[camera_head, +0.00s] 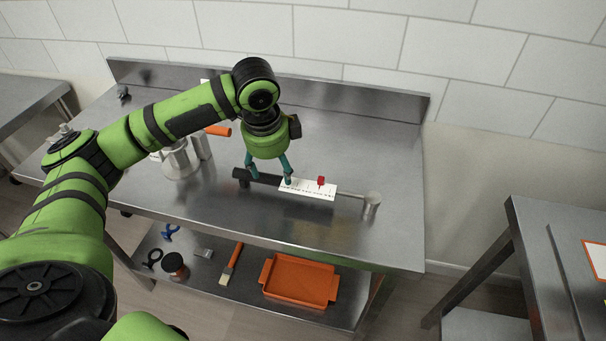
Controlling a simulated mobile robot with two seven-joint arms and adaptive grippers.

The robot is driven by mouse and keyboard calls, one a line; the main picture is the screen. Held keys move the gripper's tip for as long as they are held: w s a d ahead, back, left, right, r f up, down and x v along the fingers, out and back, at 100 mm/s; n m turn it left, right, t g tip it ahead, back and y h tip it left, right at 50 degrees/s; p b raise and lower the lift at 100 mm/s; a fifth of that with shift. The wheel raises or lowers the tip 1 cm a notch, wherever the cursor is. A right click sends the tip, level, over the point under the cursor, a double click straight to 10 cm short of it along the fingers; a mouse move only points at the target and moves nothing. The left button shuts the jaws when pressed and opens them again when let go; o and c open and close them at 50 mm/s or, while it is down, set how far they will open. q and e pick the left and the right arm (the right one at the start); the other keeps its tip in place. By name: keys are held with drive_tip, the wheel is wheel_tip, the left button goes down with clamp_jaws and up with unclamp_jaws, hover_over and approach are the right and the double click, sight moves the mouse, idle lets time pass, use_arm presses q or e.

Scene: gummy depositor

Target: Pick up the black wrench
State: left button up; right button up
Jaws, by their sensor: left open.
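My left gripper (269,172) has teal fingers and points down over the steel table. Its fingers are apart, close above or around the black handle of a long tool (262,178); I cannot tell whether they touch it. A small black thing with a curved end (153,258) lies on the lower shelf at the left and may be the black wrench, but it is too small to be sure. The left gripper is well above and to the right of it. My right gripper is not in view.
A white marked card (306,190) with a red piece lies across the long tool. Metal cylinders (182,160) and an orange handle (217,130) are behind my arm. The lower shelf holds an orange tray (299,280), a brush (231,264) and a blue tool (169,232).

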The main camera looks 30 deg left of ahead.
sight(276, 180)
use_arm(q)
drive_tip(key=f, duration=0.1)
drive_tip(key=f+p, duration=0.1)
drive_tip(key=shift+s+a+f, duration=0.15)
drive_tip(key=shift+s+f, duration=0.05)
drive_tip(key=shift+f, duration=0.2)
drive_tip(key=shift+w+a+f, duration=0.1)
drive_tip(key=shift+w+f, duration=0.15)
drive_tip(key=shift+f, duration=0.35)
drive_tip(key=shift+w+f, duration=0.2)
drive_tip(key=shift+f, duration=0.65)
drive_tip(key=c, duration=0.3)
clamp_jaws()
drive_tip(key=shift+w+r, duration=0.1)
drive_tip(key=shift+r, duration=0.1)
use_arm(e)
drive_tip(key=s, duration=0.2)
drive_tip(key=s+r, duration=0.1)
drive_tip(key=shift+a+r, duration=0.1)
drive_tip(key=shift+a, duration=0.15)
